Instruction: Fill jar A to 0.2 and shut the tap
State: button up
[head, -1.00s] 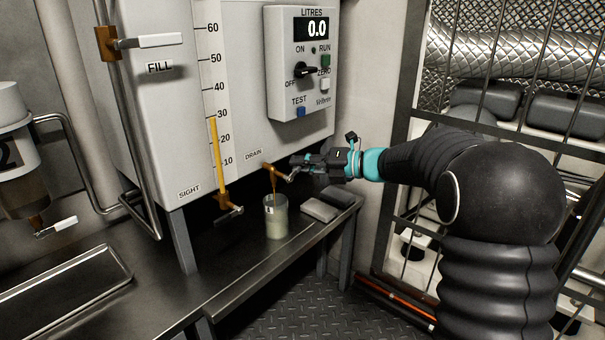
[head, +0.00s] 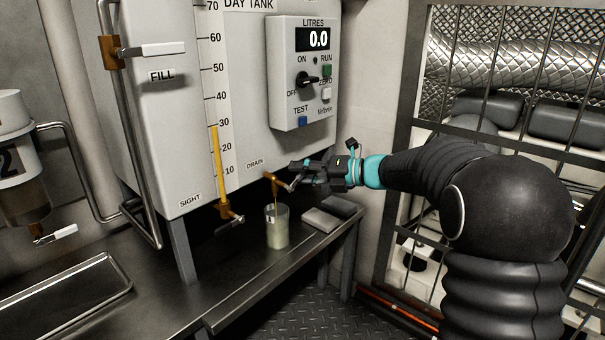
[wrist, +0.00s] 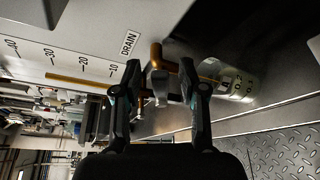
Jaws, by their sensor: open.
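The drain tap (head: 272,178) is a brass outlet low on the day tank, with a pale metal lever. A thin amber stream (head: 275,201) runs from it into a glass jar (head: 277,230) on the bench below. The jar holds something pale; its level is unclear and I cannot read its label. My gripper (head: 294,169) is open at the tap lever. In the wrist view, the lever (wrist: 160,86) lies between my spread fingers (wrist: 161,76). Contact is unclear. The jar (wrist: 240,85) also shows there, to the right, with the amber stream.
The meter (head: 304,75) reads 0.0 litres. The sight gauge (head: 217,165) stands near 30, with its own small tap below. A fill lever (head: 150,50) is at upper left. Grey blocks (head: 322,220) lie right of the jar. A barred frame stands at right.

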jog(key=shift+d, duration=0.1)
jog(key=v, duration=1.1)
jog(key=shift+s+d, duration=0.2)
jog(key=shift+d, duration=0.15)
jog(key=shift+r, duration=0.1)
dwell(0.8)
